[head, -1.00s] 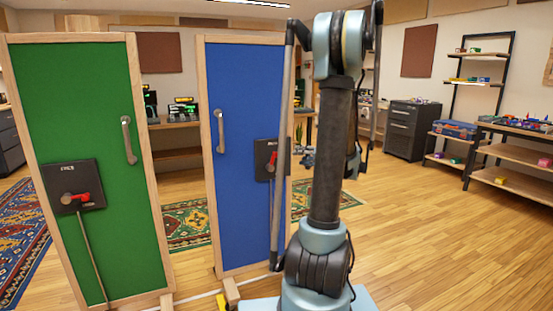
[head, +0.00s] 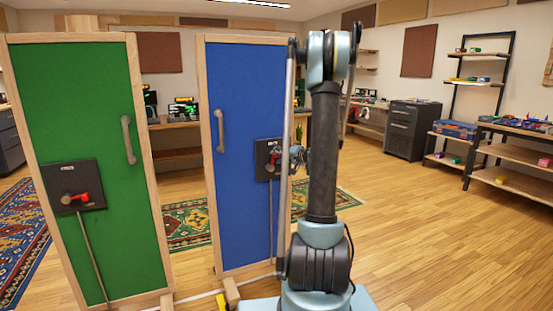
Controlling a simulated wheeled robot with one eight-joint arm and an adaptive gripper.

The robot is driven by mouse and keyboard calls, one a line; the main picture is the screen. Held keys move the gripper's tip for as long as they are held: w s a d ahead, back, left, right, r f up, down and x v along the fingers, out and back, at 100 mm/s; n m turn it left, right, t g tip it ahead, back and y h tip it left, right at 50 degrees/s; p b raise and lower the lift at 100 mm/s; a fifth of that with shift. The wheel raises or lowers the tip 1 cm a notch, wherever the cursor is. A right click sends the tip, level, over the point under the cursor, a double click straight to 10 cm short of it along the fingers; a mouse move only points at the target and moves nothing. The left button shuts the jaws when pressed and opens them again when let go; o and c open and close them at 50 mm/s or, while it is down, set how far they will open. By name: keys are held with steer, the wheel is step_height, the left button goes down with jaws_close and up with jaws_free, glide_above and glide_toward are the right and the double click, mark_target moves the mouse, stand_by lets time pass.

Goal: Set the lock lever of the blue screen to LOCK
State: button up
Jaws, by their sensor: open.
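The blue screen (head: 240,105) stands upright in a wooden frame in the middle of the head view. Its black lock plate (head: 263,148) is on the right half of the blue panel. A small part of the red lock lever (head: 272,162) shows on this plate; its setting is too small and covered to read. My gripper (head: 282,161) is at the right side of the plate, close to the lever, and partly hidden behind my arm. It is open; I cannot tell whether it touches the lever.
A green screen (head: 85,130) stands on the left with its own black plate and red lever (head: 75,198). The blue screen has a metal pull handle (head: 219,131). Patterned rugs lie on the floor. Open wooden floor (head: 430,240) extends on the right, before the shelves (head: 515,180).

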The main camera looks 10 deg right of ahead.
steer(key=shift+x, duration=1.05)
